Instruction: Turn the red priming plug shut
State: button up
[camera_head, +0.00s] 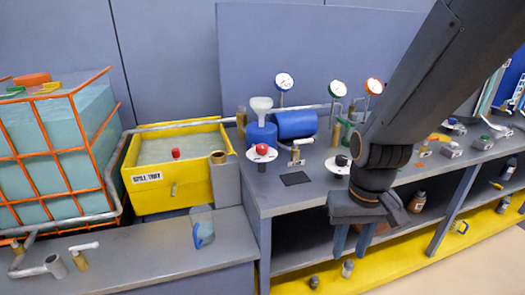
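A red knob (262,148) sits on a white round disc on the bench, in front of the blue pump body (262,134). I cannot tell for sure which one is the priming plug; how far either is turned does not show. My gripper (351,243) points down in front of the bench's front edge, right of and lower in the picture than both. Its two blue-grey fingers are apart with nothing seen between them.
A black knob (341,160) on a white disc stands just behind my gripper. A valve with a white handle (298,148), a white funnel (261,104) and several gauges stand on the bench. An orange-caged tank (97,140) is at far left.

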aim_at(261, 149)
jog(key=k, duration=0.25)
jog(key=u, duration=0.7)
jog(key=i, duration=1.15)
jog(key=z, duration=0.15)
